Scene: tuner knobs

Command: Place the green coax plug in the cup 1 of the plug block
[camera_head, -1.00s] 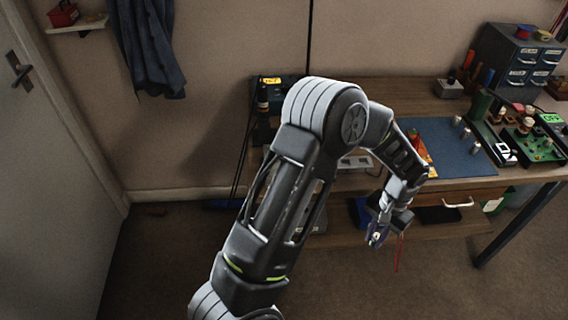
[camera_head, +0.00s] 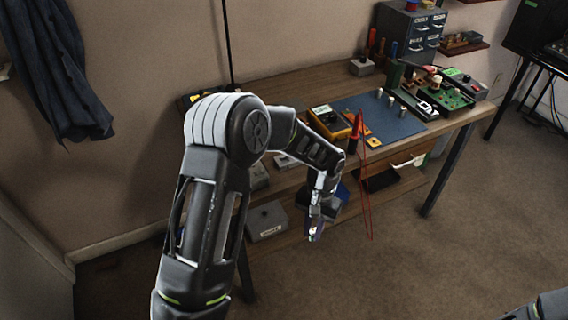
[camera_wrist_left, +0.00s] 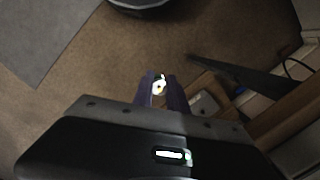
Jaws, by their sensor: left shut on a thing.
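My left gripper (camera_head: 314,234) hangs in front of the bench's near edge, below the top, pointing down. It is shut on a small bright piece (camera_wrist_left: 159,87), whose pale, shiny end shows between the dark fingers in the left wrist view. I take it for the green coax plug, but its colour is hard to read. I cannot pick out the plug block or its cup 1 for sure. Several small metal cylinders (camera_head: 390,101) stand on the blue mat. My right gripper is not in view.
The wooden bench (camera_head: 290,87) carries a blue mat (camera_head: 397,126), a yellow meter (camera_head: 327,122) with red leads (camera_head: 362,180), a green circuit board (camera_head: 446,93) and a drawer cabinet (camera_head: 410,32). A lower shelf holds a grey box (camera_head: 267,221). The floor in front is clear.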

